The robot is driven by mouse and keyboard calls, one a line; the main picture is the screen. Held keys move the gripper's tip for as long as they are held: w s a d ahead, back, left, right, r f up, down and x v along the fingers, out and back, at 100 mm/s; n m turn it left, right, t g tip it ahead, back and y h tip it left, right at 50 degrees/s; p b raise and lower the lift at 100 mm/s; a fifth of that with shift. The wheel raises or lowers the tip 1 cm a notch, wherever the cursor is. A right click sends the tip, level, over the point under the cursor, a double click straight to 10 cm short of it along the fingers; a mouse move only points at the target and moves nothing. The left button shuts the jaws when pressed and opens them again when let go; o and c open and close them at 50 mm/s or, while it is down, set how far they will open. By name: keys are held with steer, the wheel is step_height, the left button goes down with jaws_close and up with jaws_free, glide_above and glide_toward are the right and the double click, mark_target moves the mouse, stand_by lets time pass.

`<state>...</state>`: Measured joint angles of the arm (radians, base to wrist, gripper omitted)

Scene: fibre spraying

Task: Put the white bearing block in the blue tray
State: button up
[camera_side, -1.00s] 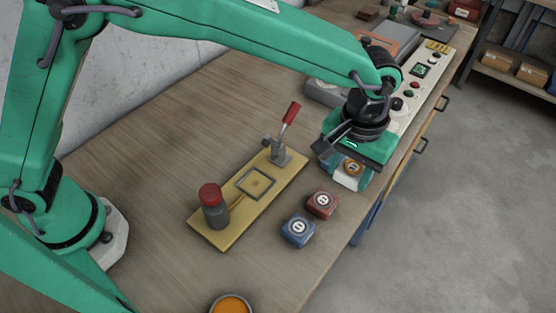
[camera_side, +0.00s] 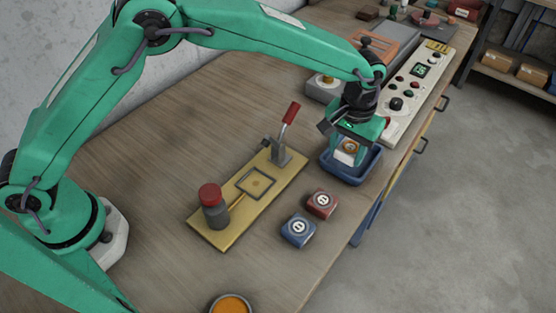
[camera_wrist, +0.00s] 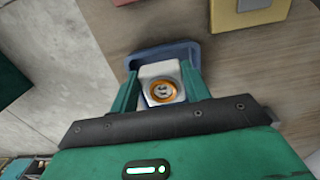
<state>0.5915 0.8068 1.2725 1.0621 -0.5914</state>
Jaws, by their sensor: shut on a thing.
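The white bearing block (camera_side: 346,156) has an orange ring on its face; in the wrist view the block (camera_wrist: 162,88) sits between the two green fingers. My gripper (camera_side: 348,150) is shut on it, pointing down over the blue tray. The blue tray (camera_side: 368,172) stands on the bench near its right edge, and its rim (camera_wrist: 150,53) shows behind the block in the wrist view. The block appears within the tray's outline in the side view; I cannot tell whether it touches the tray floor, which is partly hidden by my gripper.
A red block (camera_side: 322,204) and a blue block (camera_side: 298,230) sit in front of the tray. A yellow fixture plate (camera_side: 228,224) with a red-handled clamp (camera_side: 290,114) lies to the left. A control panel (camera_side: 404,104) stands behind the tray. An orange-filled bowl (camera_side: 231,304) is at the front.

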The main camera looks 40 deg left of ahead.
mark_target(344, 160)
steer(key=shift+w+a+f, duration=0.1)
steer(key=shift+w, duration=0.15)
steer(key=shift+f, duration=2)
steer(key=shift+f, duration=0.15)
steer(key=o, duration=1.3)
step_height(344, 160, up, 12)
steer(key=shift+s+r, duration=0.1)
steer(key=shift+r, duration=0.05)
steer(key=shift+a+r, duration=0.1)
